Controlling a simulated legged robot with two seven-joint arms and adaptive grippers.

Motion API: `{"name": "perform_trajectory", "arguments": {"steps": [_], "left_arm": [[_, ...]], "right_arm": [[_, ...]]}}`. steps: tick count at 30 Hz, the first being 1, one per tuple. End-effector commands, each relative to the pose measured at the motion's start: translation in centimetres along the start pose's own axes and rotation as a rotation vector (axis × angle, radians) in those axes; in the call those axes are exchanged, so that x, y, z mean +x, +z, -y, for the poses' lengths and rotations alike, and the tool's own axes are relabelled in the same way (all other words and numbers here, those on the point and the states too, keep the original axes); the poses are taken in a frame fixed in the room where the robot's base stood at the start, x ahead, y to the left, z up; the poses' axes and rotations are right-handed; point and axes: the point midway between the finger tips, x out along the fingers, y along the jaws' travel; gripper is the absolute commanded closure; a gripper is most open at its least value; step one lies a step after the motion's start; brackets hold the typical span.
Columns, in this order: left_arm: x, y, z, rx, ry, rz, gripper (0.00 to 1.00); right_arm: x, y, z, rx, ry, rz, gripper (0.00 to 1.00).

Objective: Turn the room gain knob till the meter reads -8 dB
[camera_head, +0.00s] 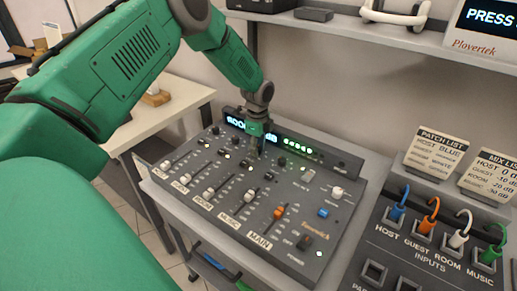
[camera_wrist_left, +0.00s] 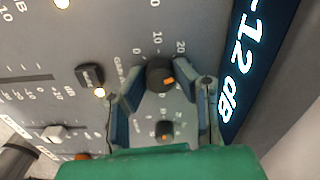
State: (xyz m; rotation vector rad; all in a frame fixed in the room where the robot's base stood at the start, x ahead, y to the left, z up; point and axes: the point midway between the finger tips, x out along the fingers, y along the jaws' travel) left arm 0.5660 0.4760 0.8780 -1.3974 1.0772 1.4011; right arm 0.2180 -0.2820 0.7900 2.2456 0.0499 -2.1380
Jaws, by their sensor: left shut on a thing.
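The mixing console (camera_head: 225,215) stands on a table. In the left wrist view, a black gain knob (camera_wrist_left: 158,72) with an orange pointer mark sits between the fingers of my left gripper (camera_wrist_left: 166,85), which is shut on it. A printed scale with 0, 10 and 20 runs beside the knob. The meter display (camera_wrist_left: 243,62) reads -12 dB. In the head view, my left gripper (camera_head: 254,148) comes down on the console's upper knob rows and hides the knob and the middle of the display (camera_head: 237,122), where "ROO" and "dB" show. My right gripper is out of view.
A second, smaller knob (camera_wrist_left: 164,130) and a black button (camera_wrist_left: 90,76) lie close to the fingers. Faders, an orange main fader (camera_head: 279,212) and a blue button (camera_head: 323,212) cover the console front. An inputs panel (camera_head: 425,250) with coloured cables stands at right.

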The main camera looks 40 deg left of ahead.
Motion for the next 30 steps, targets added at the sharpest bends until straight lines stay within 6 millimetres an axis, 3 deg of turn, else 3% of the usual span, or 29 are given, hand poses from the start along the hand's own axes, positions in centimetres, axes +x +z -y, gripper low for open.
{"name": "perform_trajectory", "arguments": {"steps": [17,18,19,30], "left_arm": [[-0.45,0.21,0.55,0.032,-0.015,0.003,1.00],[-0.45,0.21,0.55,0.032,-0.015,0.003,0.69],[-0.45,0.21,0.54,0.032,-0.015,0.003,0.58],[-0.44,0.01,0.24,0.032,-0.007,0.001,0.56]], "right_arm": [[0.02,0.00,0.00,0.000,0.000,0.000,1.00],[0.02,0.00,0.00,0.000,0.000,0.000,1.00],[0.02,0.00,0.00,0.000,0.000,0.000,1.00],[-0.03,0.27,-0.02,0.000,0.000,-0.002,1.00]]}}
